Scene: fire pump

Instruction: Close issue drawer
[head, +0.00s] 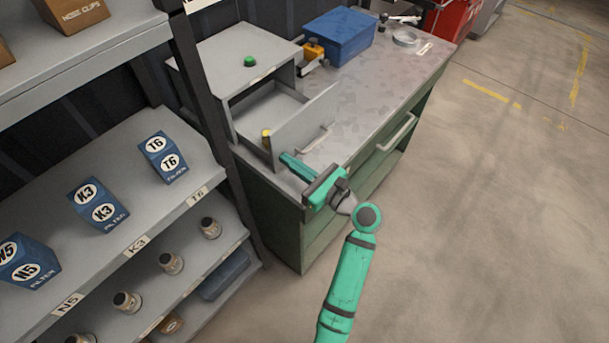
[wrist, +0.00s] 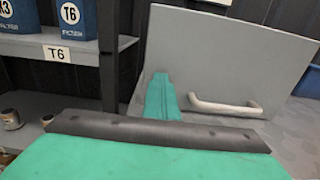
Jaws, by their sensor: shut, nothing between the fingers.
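The grey issue drawer (head: 302,120) is pulled out of a grey box (head: 240,55) on the workbench. Its front panel also fills the upper right of the wrist view (wrist: 225,65), with a pale bar handle (wrist: 225,107). A small yellow item (head: 266,135) shows at the drawer's left end. My gripper (head: 286,158) is shut and empty, on the outer side of the front panel near its lower left corner. In the wrist view its green fingers (wrist: 160,95) overlap the panel left of the handle. I cannot tell whether they touch it.
The green workbench (head: 385,110) has a blue bin (head: 338,38) and an orange device (head: 313,50) behind the drawer. A green button (head: 250,61) is on the box. A shelf rack with blue filter boxes (head: 163,157) stands left. The floor at right is clear.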

